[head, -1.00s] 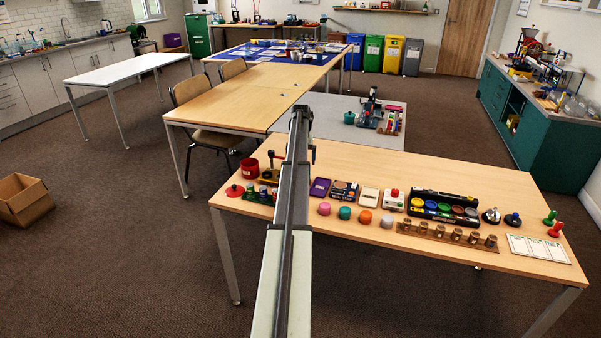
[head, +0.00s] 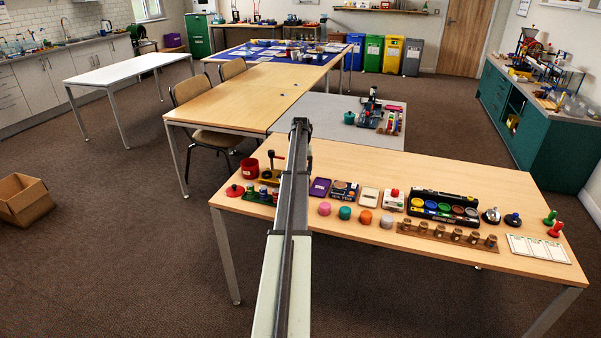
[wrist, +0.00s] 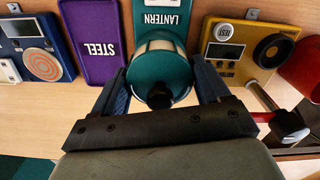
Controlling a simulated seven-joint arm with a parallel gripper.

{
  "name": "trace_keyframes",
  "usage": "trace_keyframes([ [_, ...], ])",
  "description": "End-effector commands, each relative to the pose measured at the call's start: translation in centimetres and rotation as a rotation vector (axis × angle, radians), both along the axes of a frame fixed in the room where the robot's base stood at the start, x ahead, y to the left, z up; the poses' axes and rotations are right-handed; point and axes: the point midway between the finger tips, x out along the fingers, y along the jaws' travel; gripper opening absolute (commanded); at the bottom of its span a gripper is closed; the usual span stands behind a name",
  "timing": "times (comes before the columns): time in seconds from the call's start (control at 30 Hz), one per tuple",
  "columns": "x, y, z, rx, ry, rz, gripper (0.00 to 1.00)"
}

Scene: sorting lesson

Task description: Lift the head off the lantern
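The lantern (wrist: 160,72) shows in the wrist view, seen from above, with a teal round head, a black knob (wrist: 160,96) on it and a pale section behind. It stands at a teal panel lettered LANTERN (wrist: 165,18). My gripper (wrist: 160,72) has its two blue fingers on either side of the head, which lies between them. The fingers look apart from it by a narrow margin; contact is hard to judge. In the head view my arm hides the lantern and the fingers.
In the wrist view a purple STEEL tray (wrist: 99,40) and a blue device (wrist: 35,45) lie left of the lantern. Coloured lids and a rack stand on the table (head: 390,262).

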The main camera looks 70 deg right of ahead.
Motion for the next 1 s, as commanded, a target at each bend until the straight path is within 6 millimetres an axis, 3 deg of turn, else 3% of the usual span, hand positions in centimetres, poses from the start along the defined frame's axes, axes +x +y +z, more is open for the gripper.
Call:
trace_keyframes([
  [0.37,0.0,0.0,0.0,0.0,0.0,0.0,0.4],
  [0.67,0.0,0.0,0.5,-0.001,0.0,0.0,0.4],
  [1.0,0.0,-0.1,5.7,-0.001,0.0,0.0,0.4],
])
